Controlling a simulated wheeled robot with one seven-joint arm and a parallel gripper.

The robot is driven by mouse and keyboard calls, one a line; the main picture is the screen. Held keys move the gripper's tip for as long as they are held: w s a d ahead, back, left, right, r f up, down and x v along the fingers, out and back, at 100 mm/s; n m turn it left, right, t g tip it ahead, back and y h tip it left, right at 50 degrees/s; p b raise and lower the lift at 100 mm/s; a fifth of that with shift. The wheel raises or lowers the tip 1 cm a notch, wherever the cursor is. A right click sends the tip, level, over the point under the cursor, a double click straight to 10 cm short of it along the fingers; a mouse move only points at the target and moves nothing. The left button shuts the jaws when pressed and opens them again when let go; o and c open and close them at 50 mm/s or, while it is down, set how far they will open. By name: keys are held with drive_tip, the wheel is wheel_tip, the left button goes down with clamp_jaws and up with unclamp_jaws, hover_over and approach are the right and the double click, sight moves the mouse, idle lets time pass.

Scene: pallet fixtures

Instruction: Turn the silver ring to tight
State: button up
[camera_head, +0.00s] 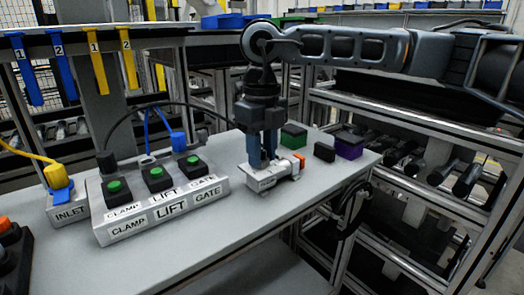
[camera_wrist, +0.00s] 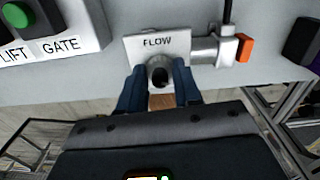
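The FLOW fixture (camera_wrist: 157,43) is a pale metal block at the top middle of the wrist view. It also shows in the head view (camera_head: 266,181), under my gripper. The silver ring (camera_wrist: 159,64) is a short round collar with a dark centre, at the block's near side. My gripper (camera_wrist: 160,76) points at it, with one blue finger on each side of the ring. Whether the fingers touch the ring or stand just clear of it cannot be told. In the head view my gripper (camera_head: 263,163) points down and its fingers hide the ring.
The CLAMP, LIFT and GATE box (camera_head: 160,212) with green buttons stands left of the fixture. An orange end piece (camera_wrist: 244,48) sits right of the FLOW block. Green (camera_head: 293,136), black (camera_head: 324,152) and purple (camera_head: 349,146) blocks stand further right. The front of the bench is clear.

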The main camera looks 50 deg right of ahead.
drive_tip(key=o, duration=0.5)
drive_tip(key=shift+c, duration=0.2)
wheel_tip(320, 180, up, 8)
drive_tip(key=shift+f, duration=0.1)
idle(0.6)
